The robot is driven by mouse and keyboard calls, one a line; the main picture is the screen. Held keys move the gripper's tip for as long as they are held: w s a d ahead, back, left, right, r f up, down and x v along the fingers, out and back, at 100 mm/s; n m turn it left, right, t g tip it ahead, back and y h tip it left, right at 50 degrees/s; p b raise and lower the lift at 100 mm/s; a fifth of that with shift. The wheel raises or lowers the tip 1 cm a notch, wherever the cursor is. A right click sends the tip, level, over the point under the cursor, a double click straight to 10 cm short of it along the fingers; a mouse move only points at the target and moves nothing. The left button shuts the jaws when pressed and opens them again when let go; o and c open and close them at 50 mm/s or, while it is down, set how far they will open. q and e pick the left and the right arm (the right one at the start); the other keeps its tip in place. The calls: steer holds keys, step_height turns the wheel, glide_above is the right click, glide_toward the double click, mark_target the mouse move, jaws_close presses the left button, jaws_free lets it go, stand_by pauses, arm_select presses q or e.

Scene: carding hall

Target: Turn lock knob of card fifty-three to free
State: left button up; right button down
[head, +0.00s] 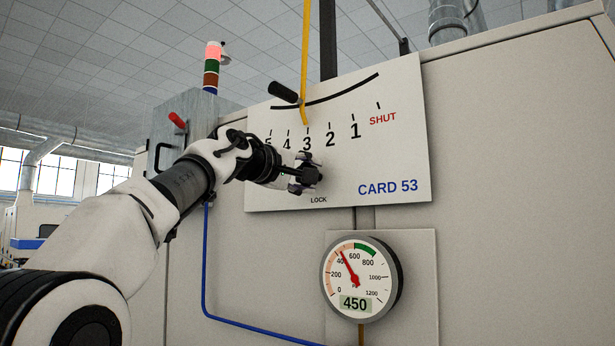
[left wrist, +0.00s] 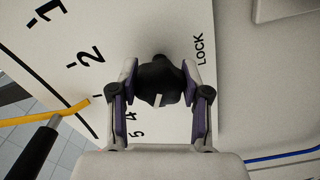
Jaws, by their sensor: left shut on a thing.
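The black lock knob (left wrist: 160,82) sits on the white CARD 53 plate (head: 392,150), beside the word LOCK. In the left wrist view it lies between both fingers of my left gripper (left wrist: 160,95), which is shut on it. A short white mark shows on the knob's face. In the head view my left gripper (head: 303,176) is at the plate's lower part, and the knob (head: 313,175) shows at its fingertips. The yellow pointer (head: 305,60) with a black handle (head: 284,93) stands near the 3 on the scale. My right gripper is not in view.
Below the plate a round gauge (head: 388,290) has a red needle and reads 450. A blue pipe (head: 206,260) runs down the machine's pale front.

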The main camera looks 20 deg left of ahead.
arm_select(q)
steer(key=o, duration=1.1)
steer(key=shift+d+f, duration=0.1)
steer(key=shift+f, duration=0.15)
steer(key=shift+o, duration=0.2)
steer(key=shift+s+r, duration=0.15)
steer(key=v, duration=0.7)
steer(key=shift+s, duration=0.15)
steer(key=shift+s, duration=0.1)
